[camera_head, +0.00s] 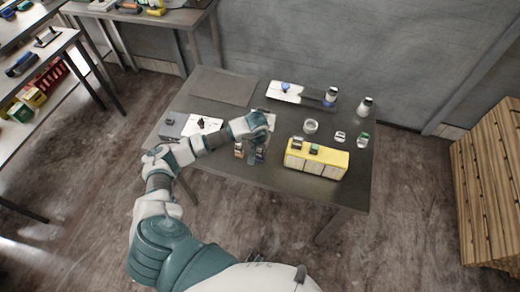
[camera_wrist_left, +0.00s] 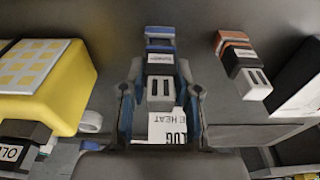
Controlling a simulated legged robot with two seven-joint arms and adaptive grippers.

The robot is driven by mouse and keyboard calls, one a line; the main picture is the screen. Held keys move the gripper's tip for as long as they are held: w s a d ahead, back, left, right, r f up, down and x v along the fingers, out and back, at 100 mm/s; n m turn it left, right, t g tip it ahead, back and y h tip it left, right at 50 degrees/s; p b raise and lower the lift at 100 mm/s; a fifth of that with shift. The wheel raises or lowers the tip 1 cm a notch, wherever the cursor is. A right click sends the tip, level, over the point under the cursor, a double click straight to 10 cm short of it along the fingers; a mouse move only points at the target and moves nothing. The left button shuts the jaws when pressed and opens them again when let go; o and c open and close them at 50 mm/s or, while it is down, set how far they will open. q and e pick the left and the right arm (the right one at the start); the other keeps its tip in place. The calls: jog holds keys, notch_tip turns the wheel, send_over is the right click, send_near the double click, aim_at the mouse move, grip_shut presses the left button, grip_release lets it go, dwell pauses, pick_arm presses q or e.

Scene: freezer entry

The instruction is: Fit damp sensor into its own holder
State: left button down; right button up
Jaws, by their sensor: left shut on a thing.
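My left gripper (camera_head: 256,150) reaches over the front part of the dark table. In the left wrist view its fingers are shut on a blue and black block (camera_wrist_left: 160,62) with a small white label and a pale end with two dark slots. The label is too small to read, so I cannot tell if this is the damp sensor. I cannot identify the holder. My right gripper is not in view.
A yellow box (camera_head: 318,160) with small items on top stands right of the gripper. A white printed card (camera_wrist_left: 166,127) shows between the fingers. A white board (camera_head: 287,92), a ring (camera_head: 311,126) and small bottles stand farther back. The table's back left mat (camera_head: 222,86) is clear.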

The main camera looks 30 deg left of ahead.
pick_arm(q)
jog(key=shift+f+b, duration=0.6)
jog(key=shift+f, duration=0.2)
jog(key=c, duration=0.8)
grip_release()
jog(key=shift+o, duration=0.2)
notch_tip(320, 180, up, 12)
jog(key=s, duration=0.1)
jog(key=shift+s+d, duration=0.15)
jog(key=shift+s, duration=0.15)
jog(key=shift+f, duration=0.15)
